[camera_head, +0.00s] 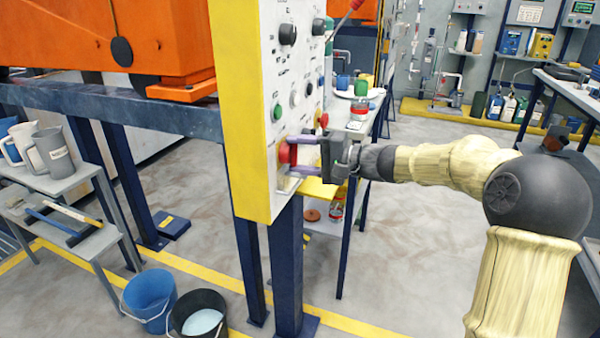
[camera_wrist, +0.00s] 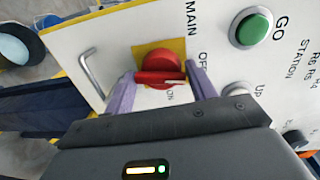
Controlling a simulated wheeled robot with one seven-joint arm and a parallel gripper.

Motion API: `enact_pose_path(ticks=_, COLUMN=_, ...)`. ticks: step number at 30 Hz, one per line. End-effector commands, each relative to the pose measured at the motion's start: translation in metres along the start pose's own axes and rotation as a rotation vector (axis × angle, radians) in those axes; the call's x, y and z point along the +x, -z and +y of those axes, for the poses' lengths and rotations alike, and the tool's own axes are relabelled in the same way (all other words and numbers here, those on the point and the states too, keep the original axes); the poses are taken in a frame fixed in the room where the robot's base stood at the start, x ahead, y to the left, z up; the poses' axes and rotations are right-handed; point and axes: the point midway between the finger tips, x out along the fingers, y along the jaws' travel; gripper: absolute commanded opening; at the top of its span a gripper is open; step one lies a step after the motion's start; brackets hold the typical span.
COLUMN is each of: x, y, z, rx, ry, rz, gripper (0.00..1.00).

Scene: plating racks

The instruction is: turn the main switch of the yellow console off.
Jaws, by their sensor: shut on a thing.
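The yellow console (camera_head: 238,125) has a white front panel with knobs and buttons. Its main switch (camera_head: 288,153) is a red rotary knob low on the panel. In the wrist view the red main switch (camera_wrist: 160,68) sits on a yellow plate, with "MAIN", "OFF" and "ON" printed around it. Its raised handle bar lies nearly level across that picture, with a pale mark towards its right end. My gripper (camera_head: 296,154) is at the panel, its purple fingers on both sides of the knob. The wrist view shows my gripper (camera_wrist: 160,76) shut on the handle bar.
A green GO button (camera_wrist: 251,27) and an UP button (camera_wrist: 243,108) are close to the switch. A metal handle (camera_wrist: 92,72) sticks out on its other side. Blue (camera_head: 150,299) and black (camera_head: 198,315) buckets stand on the floor below. Open floor lies right of the console.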

Motion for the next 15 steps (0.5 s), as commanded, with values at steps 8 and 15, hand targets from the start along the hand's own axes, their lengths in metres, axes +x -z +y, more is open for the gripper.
enact_pose_path(ticks=8, x=-0.0002, y=0.0003, z=-0.0005, rx=-0.142, ry=0.004, rz=0.015, gripper=0.33)
enact_pose_path(ticks=15, x=-0.0001, y=0.0001, z=-0.0032, rx=-0.186, ry=0.003, rz=0.018, gripper=0.33)
